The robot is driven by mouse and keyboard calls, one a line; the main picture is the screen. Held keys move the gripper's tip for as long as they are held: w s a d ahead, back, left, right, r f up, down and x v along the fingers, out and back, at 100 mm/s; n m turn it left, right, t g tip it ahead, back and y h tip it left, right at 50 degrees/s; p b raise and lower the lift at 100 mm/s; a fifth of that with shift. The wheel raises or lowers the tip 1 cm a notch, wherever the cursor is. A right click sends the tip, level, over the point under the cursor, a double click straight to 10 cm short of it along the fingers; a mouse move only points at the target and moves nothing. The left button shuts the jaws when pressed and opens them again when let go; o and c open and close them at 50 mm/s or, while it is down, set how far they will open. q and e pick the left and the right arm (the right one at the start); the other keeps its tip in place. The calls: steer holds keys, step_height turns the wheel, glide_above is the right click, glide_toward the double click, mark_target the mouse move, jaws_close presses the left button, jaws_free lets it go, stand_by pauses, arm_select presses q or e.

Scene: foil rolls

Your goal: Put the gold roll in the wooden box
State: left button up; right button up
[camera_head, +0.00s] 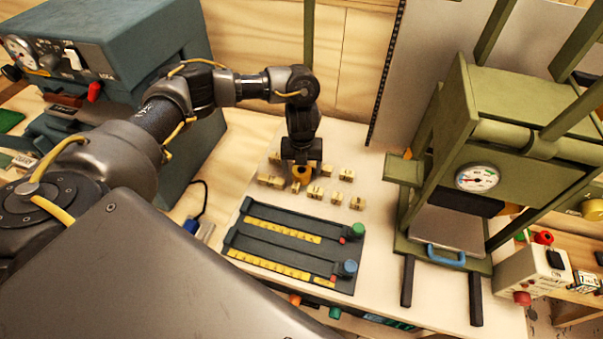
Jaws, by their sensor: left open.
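My left arm reaches in from the left, and my left gripper (300,174) points down over the white bench top. It is open. A small gold-orange piece (303,172) shows right at its fingers; it may be the gold roll, but the gripper partly covers it and I cannot tell its full shape. Several small pale-gold blocks (315,191) stand on the bench around and in front of the gripper. I cannot make out a wooden box for certain. My right gripper is not in view.
A dark panel with yellow strips (282,238) and green and blue knobs lies in front of the blocks. A green press (500,130) with a gauge stands at the right. A blue-grey machine (110,50) stands at the left. Bare bench (375,235) lies between panel and press.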

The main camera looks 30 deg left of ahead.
arm_select(q)
steer(key=shift+f, duration=0.9)
steer(key=shift+c, duration=0.2)
steer(key=c, duration=1.2)
steer(key=shift+o, duration=0.2)
steer(key=shift+r, duration=0.15)
